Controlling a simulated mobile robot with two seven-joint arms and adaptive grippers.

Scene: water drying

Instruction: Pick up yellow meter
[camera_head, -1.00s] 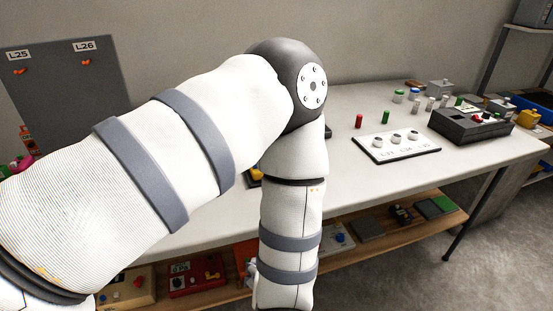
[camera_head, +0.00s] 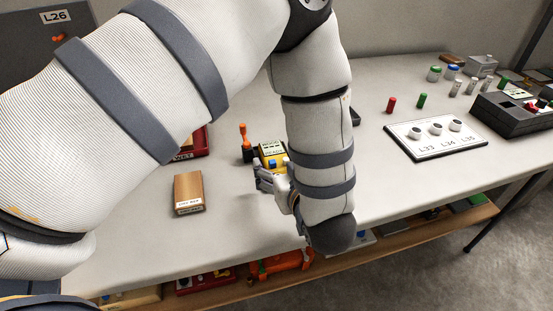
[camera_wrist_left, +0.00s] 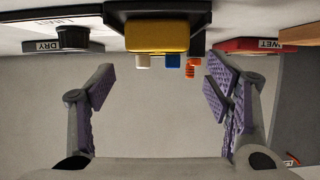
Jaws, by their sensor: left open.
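The yellow meter (camera_head: 271,151) stands on the white table, partly hidden behind my left gripper and forearm in the head view. My left gripper (camera_head: 267,178) is on the near side of the meter. I see nothing between the pads. My right gripper is not in view.
An orange-handled tool (camera_head: 244,143) stands left of the meter. A wooden block (camera_head: 188,192) and a red "WET" item (camera_head: 194,145) lie further left. A white board with round pieces (camera_head: 435,139) is to the right. The left front tabletop is clear.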

